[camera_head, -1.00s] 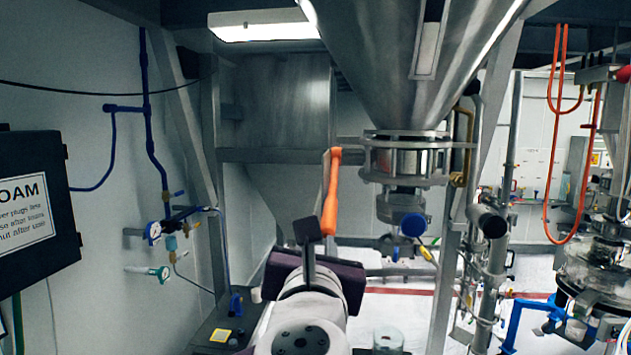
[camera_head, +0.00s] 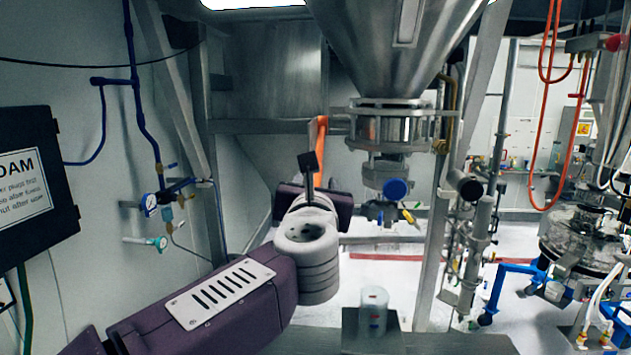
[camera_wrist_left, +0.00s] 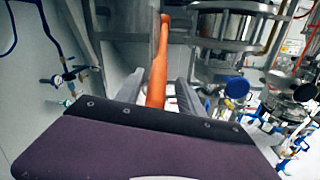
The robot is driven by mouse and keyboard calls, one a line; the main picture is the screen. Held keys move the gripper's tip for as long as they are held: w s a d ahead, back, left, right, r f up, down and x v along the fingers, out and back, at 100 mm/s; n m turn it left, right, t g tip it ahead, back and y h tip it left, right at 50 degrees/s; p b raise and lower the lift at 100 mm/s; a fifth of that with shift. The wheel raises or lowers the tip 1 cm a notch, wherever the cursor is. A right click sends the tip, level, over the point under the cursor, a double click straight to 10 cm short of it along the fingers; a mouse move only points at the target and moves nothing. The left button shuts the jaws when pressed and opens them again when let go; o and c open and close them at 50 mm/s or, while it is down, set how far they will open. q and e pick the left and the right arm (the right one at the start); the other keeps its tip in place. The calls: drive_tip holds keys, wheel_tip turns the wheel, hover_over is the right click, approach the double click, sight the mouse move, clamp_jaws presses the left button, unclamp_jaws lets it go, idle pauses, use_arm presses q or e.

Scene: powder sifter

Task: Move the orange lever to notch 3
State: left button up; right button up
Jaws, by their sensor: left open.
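The orange lever (camera_head: 320,150) stands nearly upright to the left of the round valve housing (camera_head: 390,128) under the steel hopper. Its lower part is hidden behind my left gripper (camera_head: 316,192) in the head view. In the left wrist view, the lever (camera_wrist_left: 158,65) rises between the two grey fingers of my left gripper (camera_wrist_left: 158,85). The fingers are apart, one on each side of the lever, with gaps visible. I cannot tell how far the lever lies within their reach. No notch numbers are readable. My right gripper is not in view.
A metal frame post (camera_head: 440,215) stands right of the hopper outlet. A blue-capped fitting (camera_head: 396,189) hangs below the housing. A dark sign box (camera_head: 35,185) and blue pipes (camera_head: 140,95) line the left wall. Pale floor shows below the housing.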

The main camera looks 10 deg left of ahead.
use_arm(q)
drive_tip(key=shift+w+a+f, duration=0.1)
drive_tip(key=shift+w+a, duration=0.15)
drive_tip(key=shift+w, duration=0.1)
clamp_jaws()
idle(0.9)
